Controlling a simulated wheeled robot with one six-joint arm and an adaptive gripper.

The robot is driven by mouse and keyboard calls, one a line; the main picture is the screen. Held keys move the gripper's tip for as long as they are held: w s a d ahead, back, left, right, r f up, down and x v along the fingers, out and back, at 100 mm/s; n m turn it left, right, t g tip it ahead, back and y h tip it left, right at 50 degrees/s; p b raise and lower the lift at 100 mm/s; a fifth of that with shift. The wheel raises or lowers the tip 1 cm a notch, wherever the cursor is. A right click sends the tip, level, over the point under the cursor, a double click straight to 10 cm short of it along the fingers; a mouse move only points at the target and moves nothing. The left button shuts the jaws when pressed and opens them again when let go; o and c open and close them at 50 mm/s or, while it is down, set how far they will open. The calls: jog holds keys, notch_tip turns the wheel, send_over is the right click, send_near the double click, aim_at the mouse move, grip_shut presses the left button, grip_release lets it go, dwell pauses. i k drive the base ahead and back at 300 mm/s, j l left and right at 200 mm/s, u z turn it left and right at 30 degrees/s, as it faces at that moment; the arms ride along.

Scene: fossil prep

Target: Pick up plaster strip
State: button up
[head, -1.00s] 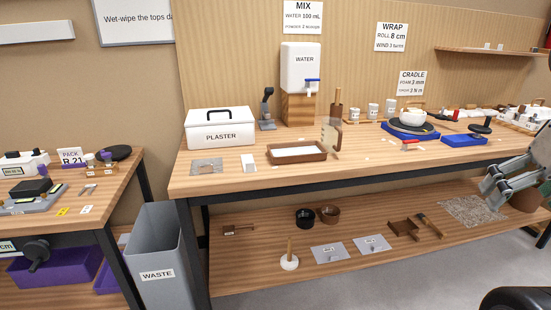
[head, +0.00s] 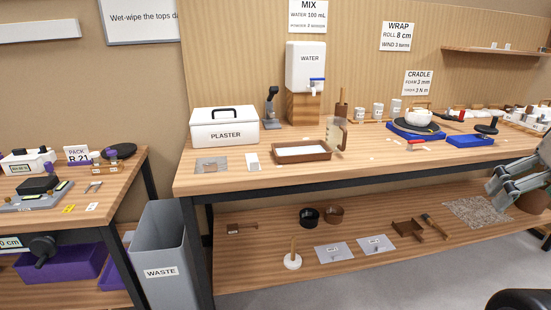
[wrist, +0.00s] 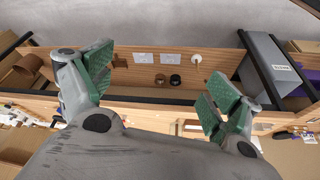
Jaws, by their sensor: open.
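No piece is clearly recognisable as the plaster strip. In the head view, a small white flat piece (head: 252,161) lies on the bench near its front edge, left of a brown tray (head: 279,156) with a white filling. A grey, mesh-like sheet (head: 211,165) lies further left, in front of the white box marked PLASTER (head: 224,133). My gripper (head: 497,189) is at the far right, in front of the bench, well away from these pieces. In the wrist view my gripper (wrist: 163,84) is open, its green-padded fingers wide apart with nothing between them.
A clear jug (head: 337,132) stands beside the tray, with the water dispenser (head: 305,67) behind. Blue-based stands (head: 469,141) are further right. The lower shelf (head: 265,263) holds bowls and tools. A grey waste bin (head: 160,250) stands left of the bench. The floor in front is clear.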

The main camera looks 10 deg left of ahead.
aim_at(253, 164)
jog(key=i+j+u, duration=0.6)
jog(key=i, duration=0.3)
